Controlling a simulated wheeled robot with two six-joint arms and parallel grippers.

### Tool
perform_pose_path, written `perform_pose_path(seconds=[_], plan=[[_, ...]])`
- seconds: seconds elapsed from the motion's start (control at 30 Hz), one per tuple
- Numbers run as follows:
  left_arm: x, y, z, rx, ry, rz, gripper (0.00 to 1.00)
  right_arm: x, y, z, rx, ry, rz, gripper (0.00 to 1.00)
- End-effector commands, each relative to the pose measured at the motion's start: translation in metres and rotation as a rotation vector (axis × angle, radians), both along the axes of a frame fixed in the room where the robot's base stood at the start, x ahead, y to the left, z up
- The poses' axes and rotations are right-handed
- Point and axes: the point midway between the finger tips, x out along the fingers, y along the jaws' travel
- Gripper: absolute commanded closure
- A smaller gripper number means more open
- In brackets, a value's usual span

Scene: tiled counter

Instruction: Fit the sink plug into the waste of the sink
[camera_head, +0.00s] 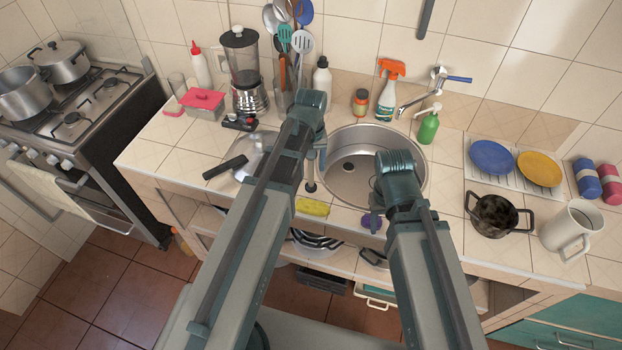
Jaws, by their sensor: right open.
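The round steel sink (402,143) is set in the tiled counter. Its waste (348,166) shows as a small dark spot in the basin floor. My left gripper (310,176) points down at the sink's left rim, mostly hidden by its own arm. A small dark round thing (310,187) is at its tip; I cannot tell whether it is the sink plug or part of the gripper. My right gripper (376,206) is open and points down near the sink's front rim, partly hidden by its wrist. A purple round item (371,221) is just below it.
A yellow sponge (312,207) lies on the counter's front edge. The tap (420,95), an orange-topped spray bottle (388,92) and a green soap bottle (429,125) stand behind the sink. A dark pot (494,214) is at the right.

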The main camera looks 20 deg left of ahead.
Motion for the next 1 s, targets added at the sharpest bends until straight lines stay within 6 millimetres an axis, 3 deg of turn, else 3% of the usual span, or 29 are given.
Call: perform_pose_path(seconds=[0.03, 0.33, 1.0], plan=[[0.0000, 0.0000, 0.0000, 0.000, 0.000, 0.000, 0.48, 0.0000, 0.0000, 0.0000, 0.000, 0.000, 0.000, 0.50], [0.0000, 0.0000, 0.0000, 0.000, 0.000, 0.000, 1.00, 0.0000, 0.0000, 0.0000, 0.000, 0.000, 0.000, 0.50], [-0.0001, 0.0000, 0.0000, 0.000, 0.000, 0.000, 1.00, 0.0000, 0.0000, 0.0000, 0.000, 0.000, 0.000, 0.50]])
